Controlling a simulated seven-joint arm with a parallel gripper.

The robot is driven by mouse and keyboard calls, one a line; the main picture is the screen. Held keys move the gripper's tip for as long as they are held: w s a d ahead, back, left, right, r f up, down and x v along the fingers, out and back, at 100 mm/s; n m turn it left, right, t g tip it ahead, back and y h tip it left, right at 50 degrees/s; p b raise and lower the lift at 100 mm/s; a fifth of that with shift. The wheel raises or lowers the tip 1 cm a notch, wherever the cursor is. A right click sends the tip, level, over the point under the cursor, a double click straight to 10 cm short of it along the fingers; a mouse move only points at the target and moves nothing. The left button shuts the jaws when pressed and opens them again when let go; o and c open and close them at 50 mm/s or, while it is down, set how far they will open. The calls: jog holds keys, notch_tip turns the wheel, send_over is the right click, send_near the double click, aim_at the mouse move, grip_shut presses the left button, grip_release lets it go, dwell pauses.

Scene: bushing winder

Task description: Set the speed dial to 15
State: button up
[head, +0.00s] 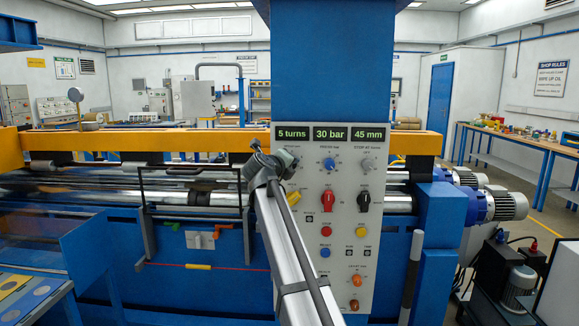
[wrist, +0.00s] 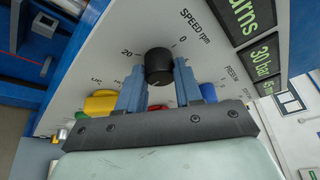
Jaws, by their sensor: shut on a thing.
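The speed dial (wrist: 158,64) is a black round knob on the grey slanted panel, under the label "SPEED rpm", in the wrist view. Scale marks 0 and 20 show around it; its pointer is too unclear to read. My gripper (wrist: 159,72) has one blue-grey finger on each side of the knob and is shut on it. In the head view my gripper (head: 262,165) reaches the upper left of the control panel (head: 345,225) and hides the dial.
Green displays (head: 331,133) above read 5 turns, 30 bar and 45 mm. A blue knob (head: 329,163), a red switch (head: 327,197) and a yellow knob (head: 293,198) sit close by. A dark rail frame (head: 190,168) stands left of my arm.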

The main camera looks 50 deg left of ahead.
dwell(0.3)
jog(key=o, duration=1)
jog(key=shift+o, duration=0.2)
jog(key=v, duration=1.3)
jog(key=shift+s+d, duration=0.3)
jog(key=shift+r, duration=0.1)
